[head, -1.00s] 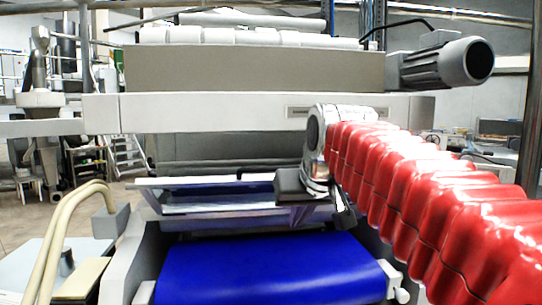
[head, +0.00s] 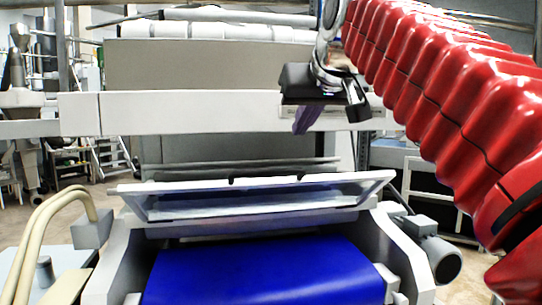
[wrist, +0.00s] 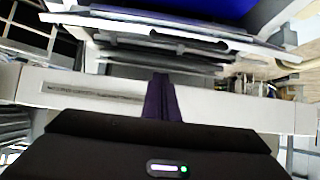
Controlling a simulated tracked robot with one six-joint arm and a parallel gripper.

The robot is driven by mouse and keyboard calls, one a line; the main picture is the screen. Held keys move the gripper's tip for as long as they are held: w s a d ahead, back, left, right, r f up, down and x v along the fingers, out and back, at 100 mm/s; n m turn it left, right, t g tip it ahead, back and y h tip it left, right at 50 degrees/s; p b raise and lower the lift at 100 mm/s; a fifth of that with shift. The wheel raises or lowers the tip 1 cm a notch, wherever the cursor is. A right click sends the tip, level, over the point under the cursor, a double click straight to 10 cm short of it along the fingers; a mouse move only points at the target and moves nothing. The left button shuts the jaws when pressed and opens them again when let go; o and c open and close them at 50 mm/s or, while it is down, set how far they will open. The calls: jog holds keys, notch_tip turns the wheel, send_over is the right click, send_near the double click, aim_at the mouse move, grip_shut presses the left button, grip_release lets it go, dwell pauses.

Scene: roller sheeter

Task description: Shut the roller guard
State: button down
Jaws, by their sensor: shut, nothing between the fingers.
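The roller guard (head: 255,203) is a clear panel in a pale frame, lying across the machine above the blue belt (head: 265,272). It is tilted, with its wide upper edge raised and a gap showing between it and the crossbeam behind. It also shows at the top of the wrist view (wrist: 170,32). My gripper (head: 303,122) hangs above the guard, in front of the white crossbeam, clear of the panel. Its purple fingers (wrist: 161,98) are together and empty, pointing at the beam and guard in the wrist view.
The white crossbeam (head: 190,113) spans the machine behind my gripper. A grey motor (head: 436,255) sticks out at the lower right. Beige hoses (head: 45,225) curve at the lower left. There is open air between my gripper and the guard.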

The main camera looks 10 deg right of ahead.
jog(key=x, duration=1)
jog(key=shift+f, duration=0.15)
jog(key=shift+s+f, duration=0.55)
jog(key=shift+s, duration=0.25)
jog(key=shift+s+f, duration=0.6)
jog(key=shift+s, duration=0.25)
jog(key=shift+d+f, duration=0.1)
jog(key=shift+s+f, duration=0.1)
